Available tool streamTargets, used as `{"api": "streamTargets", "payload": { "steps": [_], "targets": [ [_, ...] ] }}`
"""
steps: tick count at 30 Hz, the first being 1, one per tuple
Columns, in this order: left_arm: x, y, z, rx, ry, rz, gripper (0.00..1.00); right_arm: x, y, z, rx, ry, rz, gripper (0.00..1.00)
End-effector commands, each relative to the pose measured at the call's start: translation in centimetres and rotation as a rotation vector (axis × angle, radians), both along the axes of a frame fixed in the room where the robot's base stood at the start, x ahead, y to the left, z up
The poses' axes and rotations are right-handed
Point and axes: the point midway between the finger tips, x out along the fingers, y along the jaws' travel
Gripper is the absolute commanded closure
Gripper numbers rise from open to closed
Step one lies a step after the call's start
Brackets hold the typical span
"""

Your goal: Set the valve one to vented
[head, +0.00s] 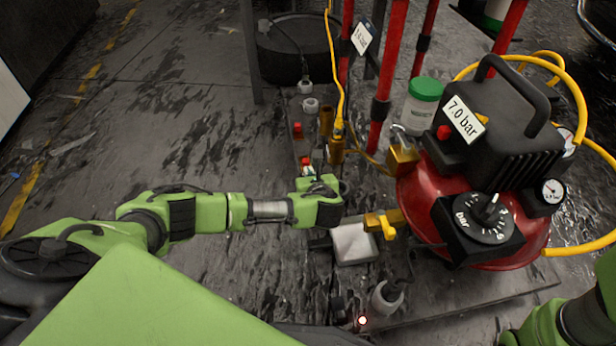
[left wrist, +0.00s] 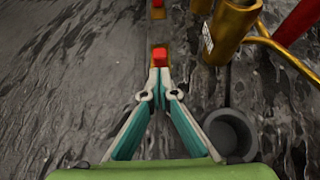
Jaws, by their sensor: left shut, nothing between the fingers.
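My left gripper (head: 306,170) is shut and empty, pointing away from me; its fingertips also meet in the left wrist view (left wrist: 160,82). Just past the tips is a small red piece (left wrist: 160,55) on a brass base, which also shows in the head view (head: 305,159). I cannot tell whether the tips touch it. A second red piece (head: 297,129) stands farther back in line. I cannot read which is valve one or its setting. A yellow lever valve (head: 385,222) sits beside the red compressor tank (head: 415,195). My right gripper is out of view.
Brass cylinders (head: 327,121) stand right of the red pieces, near red posts (head: 388,75). A grey cup (left wrist: 230,135) is beside the left fingers. The compressor's gauge dial (head: 484,218) and a "7.0 bar" label (head: 461,120) are at right.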

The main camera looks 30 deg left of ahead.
Motion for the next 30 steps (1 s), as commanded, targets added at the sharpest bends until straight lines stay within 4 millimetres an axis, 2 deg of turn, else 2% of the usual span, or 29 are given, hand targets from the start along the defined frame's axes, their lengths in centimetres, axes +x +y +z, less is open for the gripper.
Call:
{"api": "streamTargets", "payload": {
  "steps": [1, 4, 17, 30],
  "targets": [
    [0.4, 0.3, -0.3, 0.001, -0.002, 0.001, 1.0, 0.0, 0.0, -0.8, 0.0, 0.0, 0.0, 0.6],
    [0.9, 0.6, -0.2, 0.0, 0.0, 0.0, 1.0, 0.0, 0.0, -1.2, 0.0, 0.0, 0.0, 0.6],
    [1.1, 0.9, 0.1, 0.0, 0.001, -0.001, 1.0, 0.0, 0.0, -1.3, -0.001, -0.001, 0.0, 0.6],
    [3.9, 2.9, 0.2, 0.001, 0.001, 0.0, 1.0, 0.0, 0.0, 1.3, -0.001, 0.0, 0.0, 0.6]
  ]
}}
